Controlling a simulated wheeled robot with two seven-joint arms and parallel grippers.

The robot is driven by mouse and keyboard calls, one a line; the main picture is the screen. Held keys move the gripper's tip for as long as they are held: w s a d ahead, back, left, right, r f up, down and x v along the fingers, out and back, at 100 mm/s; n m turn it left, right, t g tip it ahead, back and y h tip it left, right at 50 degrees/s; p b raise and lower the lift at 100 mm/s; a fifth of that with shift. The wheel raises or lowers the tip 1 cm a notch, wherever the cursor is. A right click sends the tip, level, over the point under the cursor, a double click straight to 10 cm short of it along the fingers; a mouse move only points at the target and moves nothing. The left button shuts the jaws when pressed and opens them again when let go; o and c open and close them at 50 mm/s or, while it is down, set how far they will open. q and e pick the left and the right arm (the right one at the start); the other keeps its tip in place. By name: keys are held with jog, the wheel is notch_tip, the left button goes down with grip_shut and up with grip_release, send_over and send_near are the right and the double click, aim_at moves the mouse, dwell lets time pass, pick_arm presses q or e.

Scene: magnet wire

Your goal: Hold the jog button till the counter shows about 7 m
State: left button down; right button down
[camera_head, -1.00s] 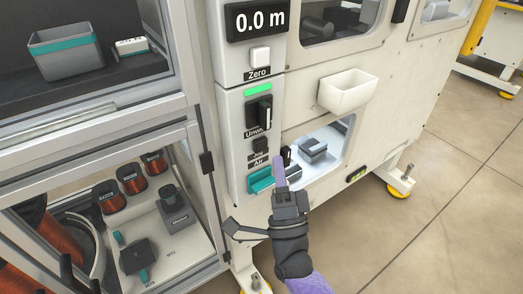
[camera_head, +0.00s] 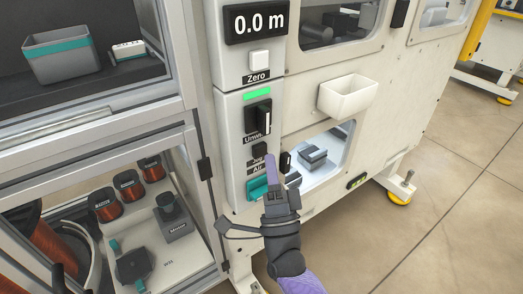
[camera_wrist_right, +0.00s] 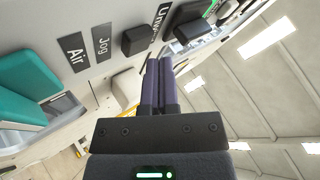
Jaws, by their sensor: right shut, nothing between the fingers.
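The counter (camera_head: 257,22) on the grey control panel reads 0.0 m. The jog button (camera_head: 259,149) is a small dark square below the dark Unwind switch (camera_head: 258,117), with the Jog label partly covered under it. In the right wrist view the jog button (camera_wrist_right: 135,40) is a dark block beside its label. My right gripper (camera_head: 270,158) is shut and empty, its purple fingertips just right of and below the button. In the wrist view the fingertips (camera_wrist_right: 160,62) are beside the button; I cannot tell whether they touch it. My left gripper is not in view.
A white Zero button (camera_head: 259,60) sits under the counter and a green light (camera_head: 257,95) is lit. A teal Air lever (camera_head: 258,187) is below the jog button. A white bin (camera_head: 346,97) and a lit opening (camera_head: 325,155) are to the right.

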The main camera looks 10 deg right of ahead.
dwell(0.6)
jog(key=shift+w, duration=0.1)
dwell(0.6)
jog(key=shift+w+a, duration=0.15)
jog(key=shift+w, duration=0.15)
dwell(0.3)
jog(key=shift+w+a+b, duration=0.15)
jog(key=shift+w+b, duration=0.3)
jog(key=shift+b, duration=0.1)
dwell(0.5)
dwell(0.3)
dwell(1.0)
dwell(0.3)
dwell(1.0)
